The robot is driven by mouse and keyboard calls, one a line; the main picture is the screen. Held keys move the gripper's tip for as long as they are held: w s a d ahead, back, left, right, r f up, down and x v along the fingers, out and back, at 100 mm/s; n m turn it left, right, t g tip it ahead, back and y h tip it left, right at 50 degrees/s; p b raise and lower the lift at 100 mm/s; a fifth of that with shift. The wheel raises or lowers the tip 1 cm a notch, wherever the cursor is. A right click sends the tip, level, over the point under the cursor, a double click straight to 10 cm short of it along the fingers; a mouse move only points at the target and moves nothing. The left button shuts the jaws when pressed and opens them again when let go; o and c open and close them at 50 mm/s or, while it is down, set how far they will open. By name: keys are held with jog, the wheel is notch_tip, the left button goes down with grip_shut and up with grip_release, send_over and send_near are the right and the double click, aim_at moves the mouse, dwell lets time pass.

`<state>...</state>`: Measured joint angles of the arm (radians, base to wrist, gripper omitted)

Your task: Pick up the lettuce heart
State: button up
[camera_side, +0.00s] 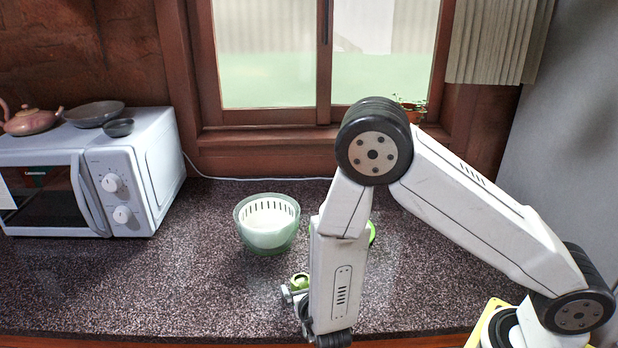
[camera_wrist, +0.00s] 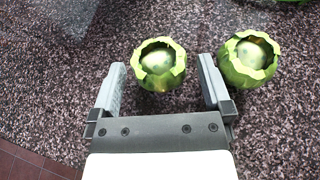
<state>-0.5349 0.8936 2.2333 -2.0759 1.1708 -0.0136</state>
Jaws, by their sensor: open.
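Two round, shiny green heads with jagged leafy rims show in the wrist view; either could be the lettuce heart. One lettuce heart (camera_wrist: 160,66) lies ahead between the lines of my fingers, its near part about level with the fingertips. The other green head (camera_wrist: 248,60) lies just outside the right finger. My gripper (camera_wrist: 162,66) is open, with nothing clasped. In the side view my gripper (camera_side: 292,296) is low over the counter, partly hidden by my arm, with a green piece (camera_side: 300,281) beside it. I cannot tell which head that is.
A pale green bowl with a white slotted basket (camera_side: 266,232) stands behind my gripper. Another green thing (camera_side: 372,234) is mostly hidden behind my arm. A white microwave (camera_side: 135,175) stands at the left. The speckled counter (camera_side: 130,280) is clear at front left.

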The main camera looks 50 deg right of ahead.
aim_at(303, 284)
dwell(0.5)
jog(key=c, duration=1.2)
jog(key=shift+r, duration=4.95)
